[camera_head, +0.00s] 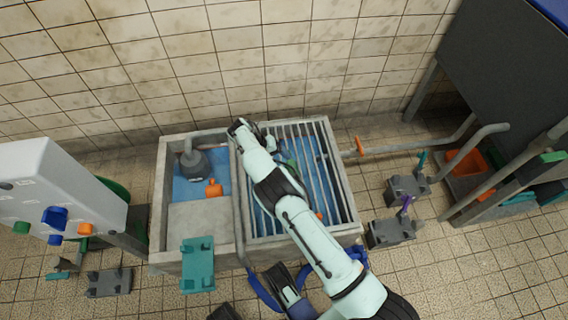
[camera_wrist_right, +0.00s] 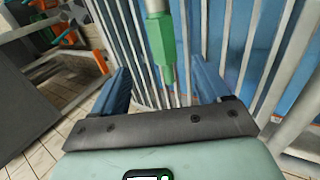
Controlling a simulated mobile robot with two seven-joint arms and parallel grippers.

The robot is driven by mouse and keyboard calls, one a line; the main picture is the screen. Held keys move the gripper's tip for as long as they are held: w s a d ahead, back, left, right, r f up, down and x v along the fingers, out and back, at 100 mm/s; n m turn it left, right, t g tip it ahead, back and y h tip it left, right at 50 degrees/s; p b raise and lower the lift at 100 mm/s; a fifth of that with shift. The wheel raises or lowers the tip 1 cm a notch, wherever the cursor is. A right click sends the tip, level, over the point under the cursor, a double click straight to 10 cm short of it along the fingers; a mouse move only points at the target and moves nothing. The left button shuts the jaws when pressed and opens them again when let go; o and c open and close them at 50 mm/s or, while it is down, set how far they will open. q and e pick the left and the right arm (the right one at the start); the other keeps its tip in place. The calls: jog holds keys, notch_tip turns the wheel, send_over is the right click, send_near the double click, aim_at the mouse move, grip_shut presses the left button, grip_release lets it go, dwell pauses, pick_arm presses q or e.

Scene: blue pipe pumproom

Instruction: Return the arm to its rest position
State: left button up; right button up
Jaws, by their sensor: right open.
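My right arm (camera_head: 318,237) reaches from the bottom right across the slatted grating of the sink-like basin (camera_head: 349,213). Its far end bends down at the top left of the grating, and the fingers are hidden there in the head view. In the right wrist view my right gripper (camera_wrist_right: 158,72) is open, with two blue fingers spread apart. A green piece with a grey shaft (camera_wrist_right: 161,40) stands between the fingers, with gaps on both sides; the fingers do not grip it.
The basin's left part holds a grey pump-like piece (camera_head: 192,160) and an orange piece (camera_head: 213,188). A teal bracket (camera_head: 197,264) is at its front. A white panel with coloured knobs (camera_head: 50,190) is left. A pipe (camera_head: 420,147), an orange crate (camera_head: 464,162) and a dark cabinet (camera_head: 505,65) are right.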

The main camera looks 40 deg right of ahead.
jog(key=shift+v, duration=1.55)
